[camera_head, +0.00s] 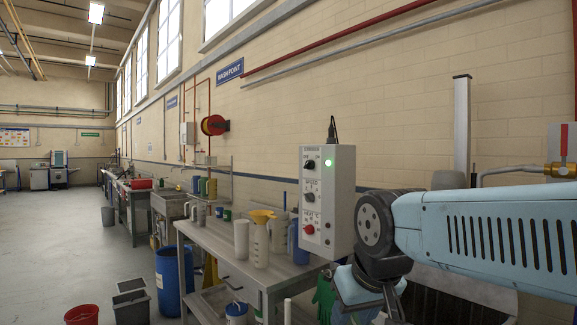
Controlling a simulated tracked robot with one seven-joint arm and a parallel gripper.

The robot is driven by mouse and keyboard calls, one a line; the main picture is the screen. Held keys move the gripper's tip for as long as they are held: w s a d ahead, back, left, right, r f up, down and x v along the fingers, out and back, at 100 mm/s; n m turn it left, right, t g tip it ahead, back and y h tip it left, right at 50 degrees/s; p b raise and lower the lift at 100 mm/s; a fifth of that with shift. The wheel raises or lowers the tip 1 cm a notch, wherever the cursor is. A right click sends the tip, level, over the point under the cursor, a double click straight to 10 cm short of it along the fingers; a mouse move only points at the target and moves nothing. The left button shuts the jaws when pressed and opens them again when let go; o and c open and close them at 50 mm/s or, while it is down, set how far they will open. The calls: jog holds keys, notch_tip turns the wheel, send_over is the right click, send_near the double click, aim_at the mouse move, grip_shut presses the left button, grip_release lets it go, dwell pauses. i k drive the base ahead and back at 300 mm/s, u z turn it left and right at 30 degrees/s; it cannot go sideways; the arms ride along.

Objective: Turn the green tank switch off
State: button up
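A pale grey control box (327,205) stands upright at the back of the workbench. Its front has a lit green lamp (328,163) at the upper right and a black rotary switch (310,164) beside it. Below are another dark knob (309,197) and a red button (308,229). The labels are too small to read, so I cannot tell which control is the green tank switch. My light-blue arm comes in from the right, in front of the wall. My gripper (385,302) is at the lower edge, right of and below the box; its fingertips are not clear.
The workbench (215,240) holds a white jug (242,240), a yellow funnel on a bottle (261,235) and several other containers. The left floor is open.

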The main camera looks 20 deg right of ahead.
aim_at(309, 164)
jog(key=z, duration=0.05)
jog(key=i, duration=1)
jog(key=u, duration=0.1)
